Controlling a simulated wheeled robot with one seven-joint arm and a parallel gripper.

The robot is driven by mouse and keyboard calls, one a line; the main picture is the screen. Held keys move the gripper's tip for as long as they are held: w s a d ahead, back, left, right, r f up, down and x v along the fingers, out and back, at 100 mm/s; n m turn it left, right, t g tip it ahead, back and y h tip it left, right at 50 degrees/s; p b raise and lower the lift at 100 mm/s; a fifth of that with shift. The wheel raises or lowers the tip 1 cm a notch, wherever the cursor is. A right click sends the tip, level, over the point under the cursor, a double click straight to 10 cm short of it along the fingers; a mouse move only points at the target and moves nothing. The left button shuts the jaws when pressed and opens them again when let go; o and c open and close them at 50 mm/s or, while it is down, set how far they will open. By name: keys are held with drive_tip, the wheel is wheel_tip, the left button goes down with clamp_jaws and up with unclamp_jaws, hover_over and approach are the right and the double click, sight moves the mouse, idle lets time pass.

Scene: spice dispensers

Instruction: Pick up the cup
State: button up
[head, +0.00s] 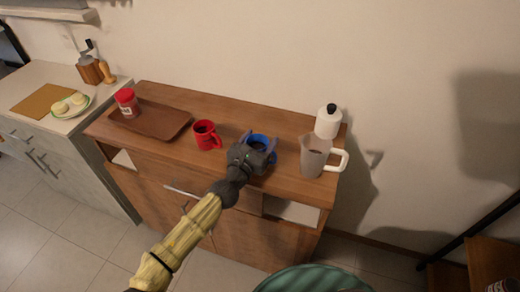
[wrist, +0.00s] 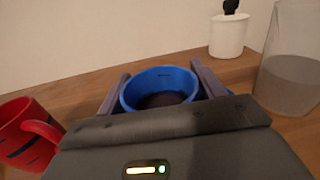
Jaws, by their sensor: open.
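A blue cup (wrist: 160,84) with a dark inside stands on the wooden cabinet top, between the two open fingers of my gripper (wrist: 160,92) in the wrist view. One finger is on each side of it, and contact cannot be made out. In the head view my gripper (head: 258,143) covers most of the blue cup (head: 258,138). A red cup (head: 206,135) with a handle stands to the left on the same top. It also shows at the left edge of the wrist view (wrist: 24,132).
A clear pitcher (head: 313,158) with a white handle and a white bottle (head: 327,122) with a black top stand right of my gripper. A brown tray (head: 165,123) lies left, with a red-lidded jar (head: 127,102). The wood behind the blue cup is clear.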

idle(0.3)
drive_tip(key=c, duration=0.9)
drive_tip(key=shift+r, duration=0.2)
drive_tip(key=shift+r+p, duration=0.35)
drive_tip(key=shift+r, duration=4.45)
